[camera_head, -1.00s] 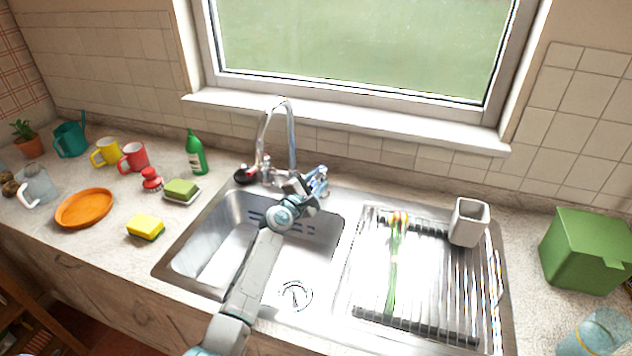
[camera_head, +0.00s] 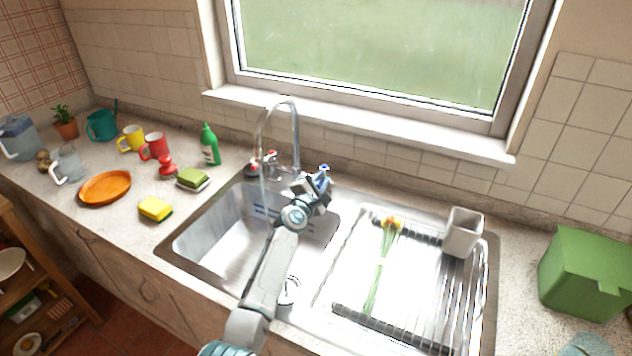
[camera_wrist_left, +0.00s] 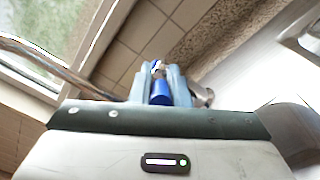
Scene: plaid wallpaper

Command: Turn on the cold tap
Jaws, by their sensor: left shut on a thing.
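The cold tap has a blue handle (camera_head: 323,167) and stands to the right of the curved chrome spout (camera_head: 296,135), behind the sink. My left gripper (camera_head: 320,181) reaches over the sink from the front and is shut on this handle. In the left wrist view the blue handle (camera_wrist_left: 160,92) sits between the two fingers. The fingers hide part of it. A thin pale streak (camera_head: 262,195), which looks like water, runs down below the spout's mouth into the left basin. My right gripper is not in view.
A steel sink basin (camera_head: 205,245) lies under my left arm. The window sill (camera_head: 370,130) is behind.

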